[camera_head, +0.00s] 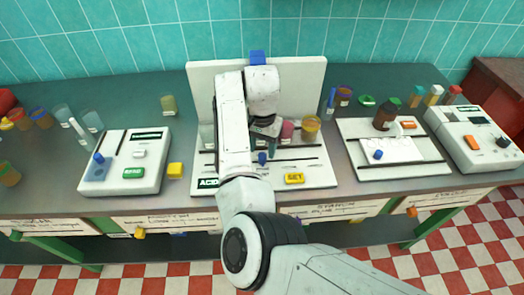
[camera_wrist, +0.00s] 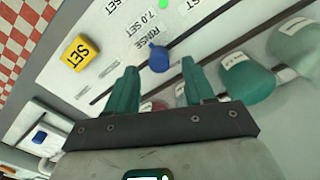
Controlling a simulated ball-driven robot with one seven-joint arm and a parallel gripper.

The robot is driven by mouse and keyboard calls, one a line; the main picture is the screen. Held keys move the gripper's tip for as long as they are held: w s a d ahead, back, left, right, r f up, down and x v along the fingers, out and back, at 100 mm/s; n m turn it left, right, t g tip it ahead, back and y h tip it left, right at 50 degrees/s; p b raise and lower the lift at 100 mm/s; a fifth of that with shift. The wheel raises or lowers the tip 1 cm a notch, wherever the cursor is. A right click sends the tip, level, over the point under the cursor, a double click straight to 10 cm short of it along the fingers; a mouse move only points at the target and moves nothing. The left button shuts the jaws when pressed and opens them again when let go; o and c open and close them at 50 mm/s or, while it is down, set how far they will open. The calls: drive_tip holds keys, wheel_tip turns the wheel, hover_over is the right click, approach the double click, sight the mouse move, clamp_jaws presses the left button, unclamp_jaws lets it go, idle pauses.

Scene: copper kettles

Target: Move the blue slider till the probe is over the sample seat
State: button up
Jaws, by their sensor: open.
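The blue slider (camera_wrist: 158,58) is a small knob in a long dark slot on the white panel, beside the printed words RINSE and 7.0 SET. In the head view the blue slider (camera_head: 262,158) is at the front middle of the central white station (camera_head: 322,172). My gripper (camera_wrist: 160,68) is open and empty, its two teal fingers pointing at the slider, which appears between and just beyond the tips. Contact cannot be told. In the head view my gripper (camera_head: 265,130) is above the station, behind the slider. I cannot make out the probe or the sample seat; my arm hides part of the station.
A yellow SET button (camera_head: 294,178) is right of the slider. Labelled cups stand behind, including a pink one (camera_head: 287,130) and an amber one (camera_head: 311,124). A left device (camera_head: 126,160) and a right board (camera_head: 420,165) carry other blue knobs. A yellow block (camera_head: 175,170) sits between devices.

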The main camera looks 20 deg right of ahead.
sight(262, 154)
drive_tip(key=shift+f, duration=1.55)
clamp_jaws()
